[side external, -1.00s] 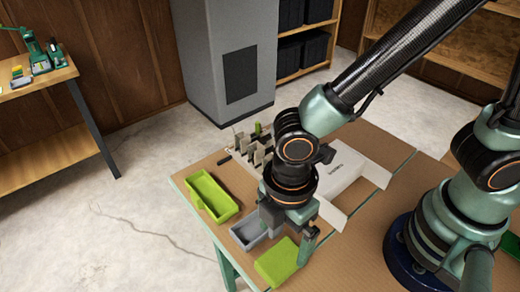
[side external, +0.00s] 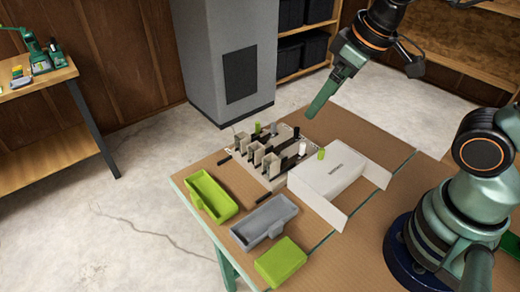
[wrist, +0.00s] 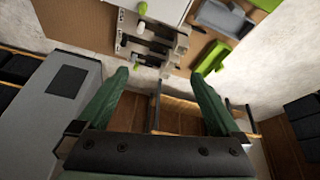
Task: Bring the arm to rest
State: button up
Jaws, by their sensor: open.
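My gripper (side external: 325,97) is raised above the far side of the workbench in the side view, clear of everything on it. In the wrist view its two green fingers (wrist: 165,85) stand wide apart with nothing between them. In the side view one finger mostly hides the other. The arm is lifted, and part of it is out of the picture at the top.
The workbench (side external: 375,145) holds a rack (side external: 247,173) with several upright pieces, a white box (side external: 328,172), a green tray (side external: 212,196), a grey tray (side external: 265,222) and a green block (side external: 281,262). A grey cabinet (side external: 232,60) stands behind.

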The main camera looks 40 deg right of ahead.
jog(key=d+m, duration=0.1)
jog(key=d+r+m, duration=0.1)
jog(key=d, duration=0.1)
jog(key=d+m, duration=0.1)
jog(key=shift+s+d+r+t+h, duration=0.15)
jog(key=shift+d+r+t+h, duration=0.05)
jog(key=shift+r+t+h, duration=0.2)
